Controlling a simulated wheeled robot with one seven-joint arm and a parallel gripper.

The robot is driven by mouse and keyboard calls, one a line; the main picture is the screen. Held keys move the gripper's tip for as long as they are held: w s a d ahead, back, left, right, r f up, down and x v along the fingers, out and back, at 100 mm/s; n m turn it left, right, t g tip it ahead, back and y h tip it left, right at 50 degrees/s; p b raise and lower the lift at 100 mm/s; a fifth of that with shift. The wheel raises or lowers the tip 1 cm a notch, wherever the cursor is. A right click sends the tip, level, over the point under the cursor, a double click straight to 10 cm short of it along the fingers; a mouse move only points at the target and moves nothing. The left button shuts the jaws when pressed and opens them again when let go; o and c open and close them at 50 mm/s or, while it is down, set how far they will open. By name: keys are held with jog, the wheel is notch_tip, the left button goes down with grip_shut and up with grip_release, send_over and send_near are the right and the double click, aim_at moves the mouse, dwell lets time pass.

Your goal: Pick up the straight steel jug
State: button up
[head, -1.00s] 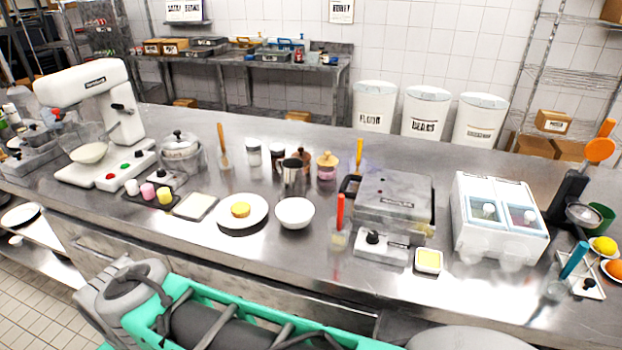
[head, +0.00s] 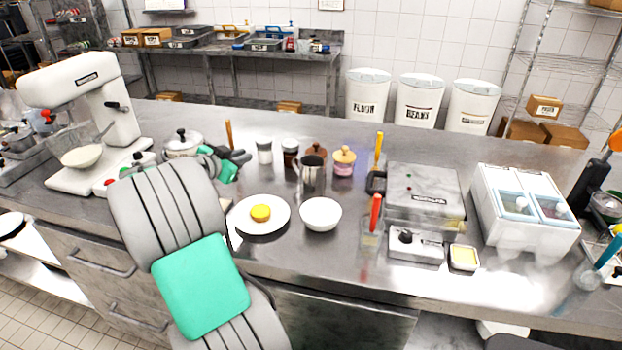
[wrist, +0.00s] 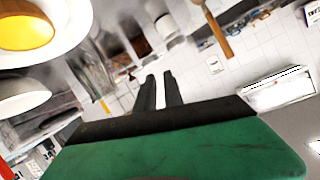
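The straight steel jug (head: 312,176) stands upright on the steel counter, behind the white bowl. In the wrist view a shiny steel cylinder (wrist: 92,68) left of the fingers appears to be this jug, partly cut off by nearer things. My gripper (head: 246,158) is over the counter to the left of the jug, apart from it. In the wrist view its two dark fingers (wrist: 160,80) stand apart with a gap between them and nothing held.
The white bowl (head: 320,214) and a plate (head: 244,218) with a yellow item (head: 261,213) stand in front of the jug. A pink-filled jar (head: 344,163) is right of it, and a dark-filled jar (head: 290,153) left. A grey press (head: 424,190) stands farther right.

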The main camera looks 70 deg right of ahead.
jog(key=s+d+r+m+g+h, duration=0.1)
jog(key=s+d+m+g+h, duration=0.3)
jog(key=s+d, duration=0.45)
jog(key=shift+m+g+y, duration=0.3)
jog(key=shift+g, duration=0.1)
jog(key=f, duration=0.2)
jog(key=f+p, duration=0.1)
jog(key=f, duration=0.2)
jog(key=d+f, duration=0.1)
jog(key=f, duration=0.1)
jog(key=shift+f, duration=0.3)
jog(key=p+x, duration=0.2)
jog(key=x, duration=0.5)
jog(key=shift+d, duration=0.25)
jog(key=shift+c, duration=0.2)
grip_shut()
jog(key=shift+r, duration=0.2)
